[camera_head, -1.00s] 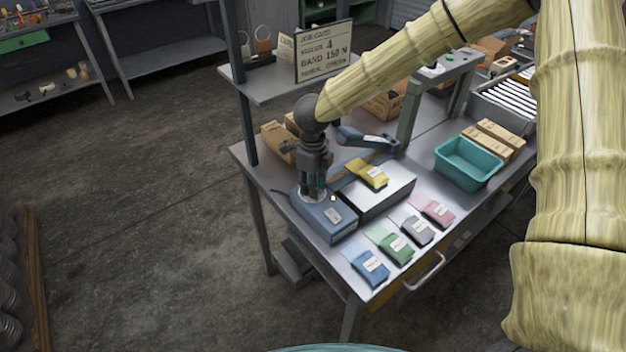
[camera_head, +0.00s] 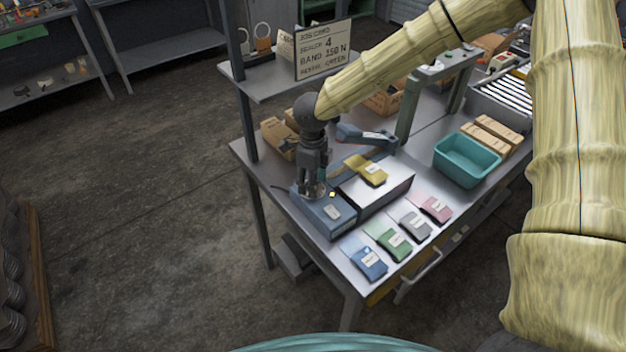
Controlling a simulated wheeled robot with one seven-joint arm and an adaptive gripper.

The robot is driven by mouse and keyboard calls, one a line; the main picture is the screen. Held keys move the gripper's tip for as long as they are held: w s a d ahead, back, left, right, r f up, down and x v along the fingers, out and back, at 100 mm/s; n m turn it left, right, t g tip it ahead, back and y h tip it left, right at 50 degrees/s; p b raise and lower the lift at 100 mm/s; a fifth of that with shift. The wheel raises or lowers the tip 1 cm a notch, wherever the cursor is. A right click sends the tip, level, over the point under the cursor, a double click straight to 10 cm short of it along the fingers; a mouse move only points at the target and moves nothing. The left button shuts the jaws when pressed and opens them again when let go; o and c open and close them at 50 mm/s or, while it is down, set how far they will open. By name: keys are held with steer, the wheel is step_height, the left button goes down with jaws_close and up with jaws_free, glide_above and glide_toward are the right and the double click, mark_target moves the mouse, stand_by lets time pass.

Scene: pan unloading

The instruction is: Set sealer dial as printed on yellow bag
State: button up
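The sealer stands on the bench, with a blue-grey control box (camera_head: 325,212), a pale platform (camera_head: 382,192) beside it and a raised blue arm (camera_head: 366,137) behind. The yellow bag (camera_head: 366,170) lies on the platform; its print is too small to read. My gripper (camera_head: 313,188) points down over the left end of the control box, at the dial. The dial itself is mostly hidden by the fingers, and I cannot tell whether they are closed on it.
Blue (camera_head: 368,261), green (camera_head: 394,243), grey (camera_head: 415,225) and pink (camera_head: 436,207) bags lie along the bench's front edge. A job card (camera_head: 324,50) on the shelf reads sealer 4, band 150 N. A teal bin (camera_head: 467,163) stands to the right, near a grey frame (camera_head: 410,108).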

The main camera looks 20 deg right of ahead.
steer(key=shift+r, duration=0.1)
step_height(320, 180, up, 12)
stand_by(0.5)
steer(key=shift+f+b, duration=0.25)
steer(key=shift+b, duration=0.05)
steer(key=f+m+b, duration=0.1)
steer(key=m+b, duration=0.1)
steer(key=b, duration=0.6)
steer(key=shift+w+f+b, duration=0.1)
steer(key=shift+f+b, duration=0.1)
steer(key=shift+b, duration=0.15)
steer(key=shift+r+m+b, duration=0.2)
steer(key=shift+m+b, duration=0.1)
steer(key=shift+b, duration=0.25)
step_height(320, 180, down, 11)
steer(key=shift+r+p, duration=0.15)
steer(key=shift+p, duration=0.8)
